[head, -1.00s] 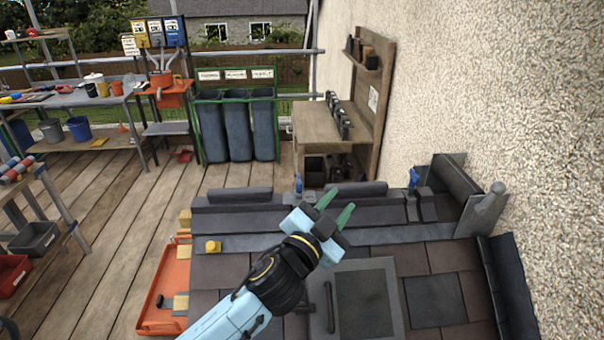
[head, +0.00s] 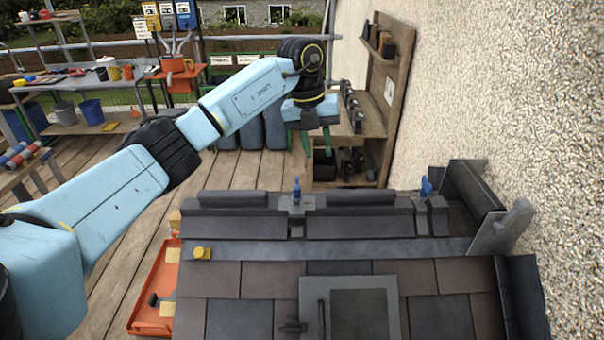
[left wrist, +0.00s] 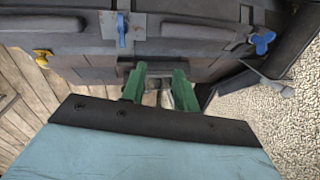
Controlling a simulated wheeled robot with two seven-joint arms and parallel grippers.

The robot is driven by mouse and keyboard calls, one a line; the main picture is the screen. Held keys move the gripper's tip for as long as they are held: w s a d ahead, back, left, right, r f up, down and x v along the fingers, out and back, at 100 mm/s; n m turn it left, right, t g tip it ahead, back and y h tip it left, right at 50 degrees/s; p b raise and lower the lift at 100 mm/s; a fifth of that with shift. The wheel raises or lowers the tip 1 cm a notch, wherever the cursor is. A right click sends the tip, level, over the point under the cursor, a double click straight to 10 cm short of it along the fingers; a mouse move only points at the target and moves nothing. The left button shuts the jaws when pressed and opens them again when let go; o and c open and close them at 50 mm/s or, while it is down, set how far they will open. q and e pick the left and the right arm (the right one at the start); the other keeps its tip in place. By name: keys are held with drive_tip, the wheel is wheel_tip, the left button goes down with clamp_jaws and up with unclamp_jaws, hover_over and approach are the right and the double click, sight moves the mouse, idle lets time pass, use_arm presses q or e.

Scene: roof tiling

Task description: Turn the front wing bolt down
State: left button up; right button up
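Two blue wing bolts stand on the ridge of the small tiled roof: one in the middle (head: 297,190) and one at the right (head: 426,187). I cannot tell which is the front one. The left wrist view shows the middle bolt (left wrist: 122,29) and the right bolt (left wrist: 262,42) as well. My left gripper (head: 316,143) hangs above and beyond the ridge, fingers down, apart from both bolts. In the left wrist view its green fingers (left wrist: 160,80) are spread with nothing held between them. My right gripper is not in view.
The roof has a skylight (head: 362,312) and a yellow knob (head: 202,253). An orange tray (head: 142,318) lies at its left. A wooden shelf bench (head: 376,110) stands against the rough wall behind.

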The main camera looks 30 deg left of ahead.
use_arm(q)
wheel_tip(320, 180, up, 2)
drive_tip(key=n+y, duration=0.1)
drive_tip(key=y, duration=0.1)
hover_over(296, 182)
drive_tip(key=g, duration=0.1)
wheel_tip(296, 182, down, 13)
drive_tip(key=p, duration=0.2)
drive_tip(key=shift+w+r+p, duration=0.1)
drive_tip(key=shift+p, duration=0.25)
drive_tip(key=shift+c, duration=0.4)
clamp_jaws()
